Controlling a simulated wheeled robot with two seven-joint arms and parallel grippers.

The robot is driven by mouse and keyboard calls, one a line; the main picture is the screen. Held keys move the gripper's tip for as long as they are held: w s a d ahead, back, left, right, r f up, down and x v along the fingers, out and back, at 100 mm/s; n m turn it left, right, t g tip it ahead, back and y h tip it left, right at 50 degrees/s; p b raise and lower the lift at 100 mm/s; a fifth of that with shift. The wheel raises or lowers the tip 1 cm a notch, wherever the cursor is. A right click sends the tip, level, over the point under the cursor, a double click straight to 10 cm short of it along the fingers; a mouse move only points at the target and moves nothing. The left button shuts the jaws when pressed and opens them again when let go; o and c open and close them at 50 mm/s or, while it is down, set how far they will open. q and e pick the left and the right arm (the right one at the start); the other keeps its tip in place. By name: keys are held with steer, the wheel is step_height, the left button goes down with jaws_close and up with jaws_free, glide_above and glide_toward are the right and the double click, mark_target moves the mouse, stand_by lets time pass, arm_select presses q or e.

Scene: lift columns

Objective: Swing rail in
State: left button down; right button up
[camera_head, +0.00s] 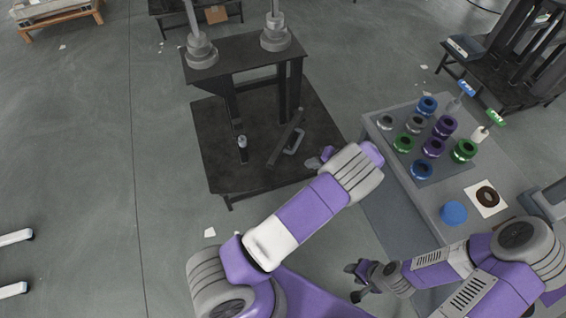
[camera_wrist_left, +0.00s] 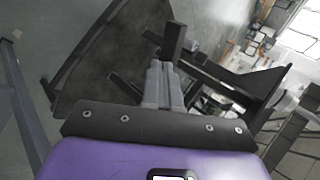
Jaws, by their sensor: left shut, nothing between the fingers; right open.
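A dark rail (camera_head: 281,148) lies at a slant over the front right of the black lift bench (camera_head: 215,150), with a grey bar handle (camera_head: 294,141) along its right side. My left gripper (camera_head: 316,162) is just to the right of and in front of the rail's near end, apparently apart from it in the head view. In the left wrist view its grey fingers (camera_wrist_left: 160,82) are together and empty, with a dark upright (camera_wrist_left: 173,40) close beyond their tips. Whether they touch it I cannot tell. My right gripper (camera_head: 358,281) is open and empty, low in front of the grey table.
Two lift columns (camera_head: 201,50) (camera_head: 275,32) rise from the bench's rear. A short post (camera_head: 242,148) stands left of the rail. The grey table (camera_head: 405,190) at right holds several coloured rings and a blue disc (camera_head: 454,213).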

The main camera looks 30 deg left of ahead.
arm_select(q)
steer(key=shift+f, duration=0.1)
steer(key=b, duration=0.3)
glide_toward(276, 163)
steer(key=shift+x, duration=3.05)
steer(key=shift+f, duration=0.1)
